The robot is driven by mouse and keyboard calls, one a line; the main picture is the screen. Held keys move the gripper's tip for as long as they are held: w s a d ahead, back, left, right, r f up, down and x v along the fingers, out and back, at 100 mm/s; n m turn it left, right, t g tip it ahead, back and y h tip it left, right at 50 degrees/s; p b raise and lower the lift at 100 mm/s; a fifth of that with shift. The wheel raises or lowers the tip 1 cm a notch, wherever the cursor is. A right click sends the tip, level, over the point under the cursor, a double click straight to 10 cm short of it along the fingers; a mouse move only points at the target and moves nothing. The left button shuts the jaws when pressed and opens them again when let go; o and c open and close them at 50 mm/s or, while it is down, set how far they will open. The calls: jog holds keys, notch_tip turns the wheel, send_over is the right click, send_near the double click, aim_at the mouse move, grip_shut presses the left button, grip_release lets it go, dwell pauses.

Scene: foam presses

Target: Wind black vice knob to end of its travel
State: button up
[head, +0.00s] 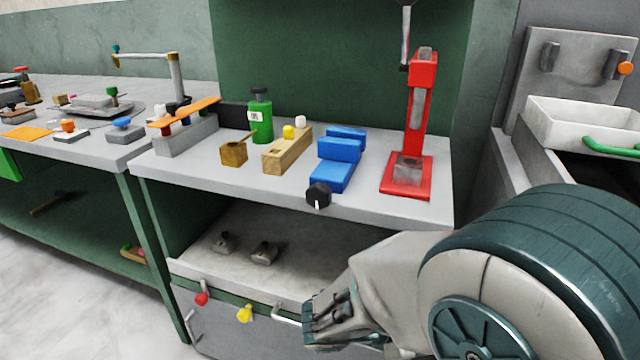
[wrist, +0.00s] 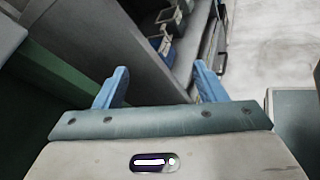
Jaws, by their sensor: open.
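In the head view a blue vice (head: 338,160) stands near the front edge of the grey bench. Its black knob (head: 318,195) with a pale pointer mark sticks out at the front edge. My gripper (head: 312,318) is low in front of the bench, below the knob and apart from it, by the drawer front. In the wrist view my gripper (wrist: 160,88) shows two blue fingers spread apart with nothing between them. The vice and knob are not recognisable in the wrist view.
A red press (head: 418,130) stands right of the vice. A wooden block (head: 287,150) and a green bottle (head: 261,116) stand left of it. Below are a shelf with small grey parts (head: 264,252) and a drawer front with a red knob (head: 201,299) and a yellow knob (head: 245,313).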

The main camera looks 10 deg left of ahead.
jog(key=w+a+r+n+t+y+p, duration=0.1)
jog(key=a+r+n+t, duration=0.3)
jog(key=a, duration=0.3)
jog(key=w+a+r+n+t+y+p, duration=0.1)
jog(key=a+r+n+t, duration=0.1)
jog(key=a+n+t, duration=0.3)
jog(key=n+t+y+p, duration=0.2)
jog(key=n+t+y, duration=0.4)
jog(key=t+y, duration=0.15)
send_near(317, 199)
jog(key=shift+g+y, duration=0.25)
jog(key=shift+g, duration=0.2)
jog(key=x, duration=0.3)
jog(key=b+x, duration=0.1)
jog(key=x, duration=0.6)
jog(key=shift+s+r+b, duration=0.1)
jog(key=shift+r+b, duration=0.3)
jog(key=shift+r, duration=0.05)
jog(key=c, duration=1)
